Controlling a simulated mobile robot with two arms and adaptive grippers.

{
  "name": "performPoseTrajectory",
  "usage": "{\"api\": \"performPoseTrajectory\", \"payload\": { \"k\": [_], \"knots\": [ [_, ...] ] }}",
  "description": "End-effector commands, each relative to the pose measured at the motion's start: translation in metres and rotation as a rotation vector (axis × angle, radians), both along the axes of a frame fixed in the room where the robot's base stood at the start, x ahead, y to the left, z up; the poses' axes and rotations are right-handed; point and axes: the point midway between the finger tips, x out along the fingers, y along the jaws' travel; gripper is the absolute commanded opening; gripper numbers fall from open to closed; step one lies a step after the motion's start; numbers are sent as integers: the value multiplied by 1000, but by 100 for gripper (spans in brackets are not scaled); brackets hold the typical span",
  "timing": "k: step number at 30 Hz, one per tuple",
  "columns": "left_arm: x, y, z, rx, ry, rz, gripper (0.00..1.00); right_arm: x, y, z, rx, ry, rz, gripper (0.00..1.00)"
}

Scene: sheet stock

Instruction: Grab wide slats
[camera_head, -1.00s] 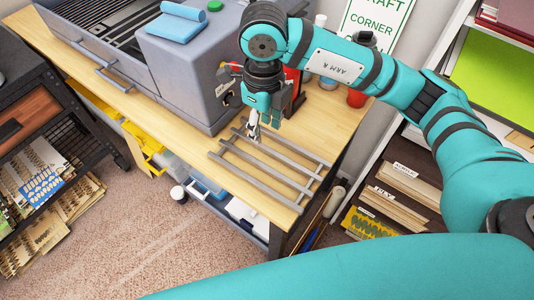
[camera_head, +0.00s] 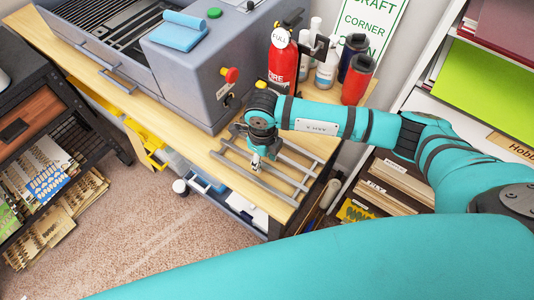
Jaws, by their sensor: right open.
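Several grey slats (camera_head: 255,180) lie on the wooden bench top in front of the grey machine. They run roughly side by side, with a cross piece near their right ends. In this view I cannot tell which of them are the wide ones. My right gripper (camera_head: 255,164) is open and points down over the left part of the slats. Its fingertips are small in view, and I cannot tell whether they touch a slat. My right wrist hides the upper left ends of some slats. My left gripper is not in view.
A grey machine (camera_head: 205,75) with blue cloth on top fills the bench (camera_head: 120,88) on the left. A red fire extinguisher (camera_head: 283,62), bottles and a red tumbler (camera_head: 357,80) stand behind my right arm. Shelves (camera_head: 450,105) are at right, a dark rack at left.

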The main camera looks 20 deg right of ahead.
Motion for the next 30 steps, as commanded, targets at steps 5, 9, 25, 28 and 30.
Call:
{"api": "performPoseTrajectory", "payload": {
  "k": [5,9,25,28,30],
  "knots": [
    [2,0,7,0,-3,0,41,0,1,-16,1,1,1,40],
    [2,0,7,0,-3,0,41,0,1,-19,1,0,1,40],
    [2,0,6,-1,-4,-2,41,0,1,-18,1,0,1,0],
    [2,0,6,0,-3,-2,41,0,1,-18,1,0,1,0],
    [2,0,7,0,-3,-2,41,1,1,-17,3,-2,1,0]
  ]
}}
